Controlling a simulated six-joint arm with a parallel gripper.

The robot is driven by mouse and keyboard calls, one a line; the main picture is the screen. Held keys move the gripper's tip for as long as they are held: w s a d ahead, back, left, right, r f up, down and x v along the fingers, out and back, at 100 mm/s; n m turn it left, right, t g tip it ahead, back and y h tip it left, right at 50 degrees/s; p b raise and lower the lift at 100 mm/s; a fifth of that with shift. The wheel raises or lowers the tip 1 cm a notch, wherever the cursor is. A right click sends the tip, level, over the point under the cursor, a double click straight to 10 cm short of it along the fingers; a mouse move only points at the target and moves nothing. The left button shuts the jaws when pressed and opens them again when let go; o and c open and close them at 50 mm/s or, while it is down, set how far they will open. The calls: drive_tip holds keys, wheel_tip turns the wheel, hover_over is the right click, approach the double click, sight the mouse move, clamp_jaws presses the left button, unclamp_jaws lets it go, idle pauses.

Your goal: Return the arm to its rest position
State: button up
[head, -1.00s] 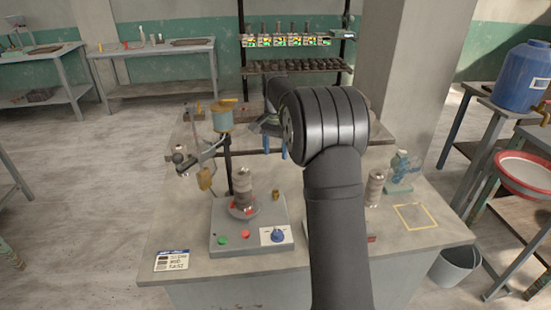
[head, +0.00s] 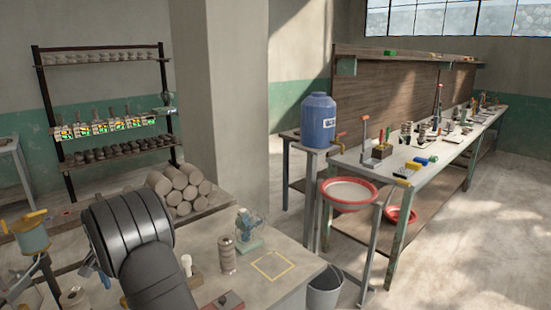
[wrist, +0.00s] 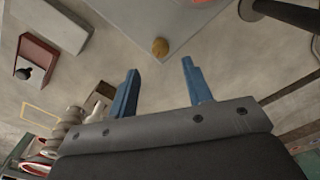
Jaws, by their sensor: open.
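My gripper (wrist: 162,72) shows in the wrist view with its two blue fingers wide apart and nothing between them. Beyond the fingers, the corner of a grey machine base with a small brass knob (wrist: 160,47) lies below, apart from them. In the head view my dark arm link fills the lower left and hides part of the worktable (head: 300,255). A small blue piece beside the link may be a fingertip; the rest of my gripper is hidden there.
On the worktable stand a disc stack (head: 227,256), a blue-green device (head: 247,228) and a yellow square outline (head: 272,265). Clay rolls (head: 178,190) are piled behind. A teal pot (head: 30,235) is at far left. A red-rimmed basin (head: 348,192) and bucket (head: 325,290) stand right.

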wheel_tip(320, 180, down, 7)
drive_tip(key=shift+f, duration=0.2)
idle(0.4)
wheel_tip(320, 180, up, 17)
wheel_tip(320, 180, down, 17)
drive_tip(key=shift+f, duration=0.1)
drive_tip(key=n, duration=1.3)
drive_tip(key=shift+n, duration=0.4)
idle(0.3)
drive_tip(key=shift+d+r, duration=0.1)
drive_tip(key=shift+r, duration=0.15)
idle(0.4)
